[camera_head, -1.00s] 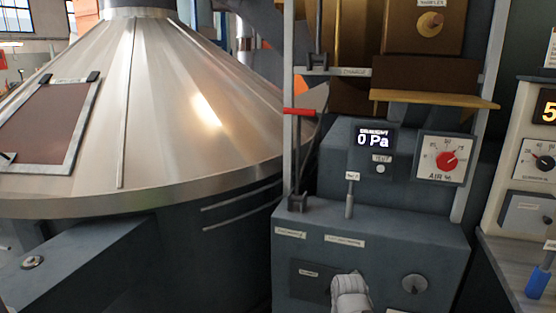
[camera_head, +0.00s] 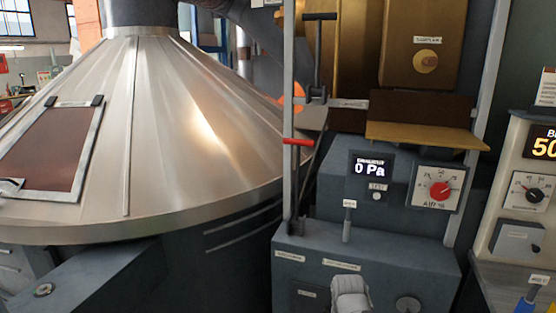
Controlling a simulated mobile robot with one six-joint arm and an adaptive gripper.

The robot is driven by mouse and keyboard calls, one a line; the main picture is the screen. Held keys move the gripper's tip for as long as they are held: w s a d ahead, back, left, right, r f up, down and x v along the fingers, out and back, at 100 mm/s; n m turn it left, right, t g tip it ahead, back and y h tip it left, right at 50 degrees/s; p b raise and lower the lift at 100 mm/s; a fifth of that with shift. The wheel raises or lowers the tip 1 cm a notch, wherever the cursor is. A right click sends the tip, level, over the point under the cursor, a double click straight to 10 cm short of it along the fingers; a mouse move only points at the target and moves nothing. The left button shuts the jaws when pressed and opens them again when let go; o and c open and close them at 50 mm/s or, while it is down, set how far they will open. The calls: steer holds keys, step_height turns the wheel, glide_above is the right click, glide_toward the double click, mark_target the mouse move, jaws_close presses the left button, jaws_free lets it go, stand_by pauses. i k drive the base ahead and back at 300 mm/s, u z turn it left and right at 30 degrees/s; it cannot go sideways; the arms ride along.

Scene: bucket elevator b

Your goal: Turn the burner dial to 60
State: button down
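The burner dial (camera_head: 530,192) is at the right edge, on a pale control panel (camera_head: 500,215). It has a dark knob with a little red on a white numbered scale; the exact pointer reading is too small to tell. Above it, a display (camera_head: 544,142) shows orange digits starting with 50, cut off by the picture edge. A grey rounded part at the bottom centre (camera_head: 350,295) looks like the end of my arm with my gripper. Its fingers cannot be made out, and it is well left of and below the burner dial, apart from it.
A separate dial (camera_head: 439,190) with a red knob is marked AIR %. A screen (camera_head: 371,165) reads 0 Pa. A lever (camera_head: 347,221) stands up from the grey cabinet (camera_head: 400,260). A tan shelf (camera_head: 430,136) juts out above. A large metal cone (camera_head: 170,130) fills the left.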

mark_target(534, 196)
steer(key=z, duration=1.35)
